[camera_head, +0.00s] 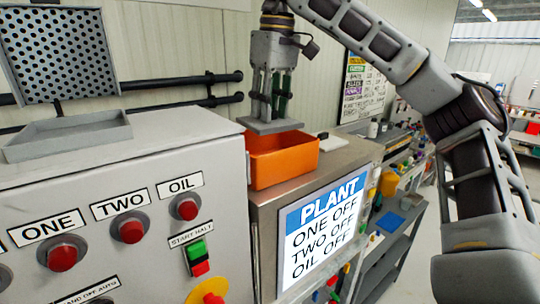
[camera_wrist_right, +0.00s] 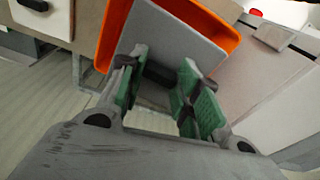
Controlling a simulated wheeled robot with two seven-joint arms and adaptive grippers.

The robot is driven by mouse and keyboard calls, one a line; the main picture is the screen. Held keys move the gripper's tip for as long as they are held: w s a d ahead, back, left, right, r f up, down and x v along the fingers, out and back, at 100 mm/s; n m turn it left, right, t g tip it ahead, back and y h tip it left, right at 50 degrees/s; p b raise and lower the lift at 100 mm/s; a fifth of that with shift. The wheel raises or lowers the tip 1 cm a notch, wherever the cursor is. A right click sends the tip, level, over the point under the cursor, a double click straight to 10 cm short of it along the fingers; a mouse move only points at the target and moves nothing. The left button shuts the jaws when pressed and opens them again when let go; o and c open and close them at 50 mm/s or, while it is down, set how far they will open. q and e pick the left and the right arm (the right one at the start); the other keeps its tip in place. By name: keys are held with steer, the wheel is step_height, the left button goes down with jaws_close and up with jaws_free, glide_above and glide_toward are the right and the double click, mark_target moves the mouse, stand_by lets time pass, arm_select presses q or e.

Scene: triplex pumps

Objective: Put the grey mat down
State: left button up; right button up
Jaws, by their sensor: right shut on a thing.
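The grey mat (camera_head: 270,126) is a thin flat plate, held roughly level at the rim of an orange bin (camera_head: 284,163). My right gripper (camera_head: 272,105) points down from above and is shut on the mat. In the right wrist view the mat (camera_wrist_right: 172,35) lies beyond the green-padded fingertips (camera_wrist_right: 160,78), with the orange bin (camera_wrist_right: 112,38) around and behind it. The mat hides much of the bin's inside, and I cannot tell whether it touches the rim. My left gripper is not in view.
The bin stands on a metal cabinet with a PLANT screen (camera_head: 323,230). To its left is a control panel (camera_head: 120,240) with red buttons, and an empty grey tray (camera_head: 68,137) on top. Dark pipes (camera_head: 180,82) run along the wall behind. A little bare cabinet top (camera_head: 345,154) lies right of the bin.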

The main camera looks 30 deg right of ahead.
mark_target(271, 132)
steer(key=shift+s+f, duration=0.1)
steer(key=shift+f, duration=0.9)
steer(key=shift+f+b, duration=0.4)
steer(key=shift+f, duration=1.3)
steer(key=shift+f, duration=0.15)
steer(key=shift+f+b, duration=0.9)
steer(key=shift+f, duration=1.05)
steer(key=o, duration=1.1)
steer(key=shift+c, duration=0.2)
steer(key=shift+r, duration=0.15)
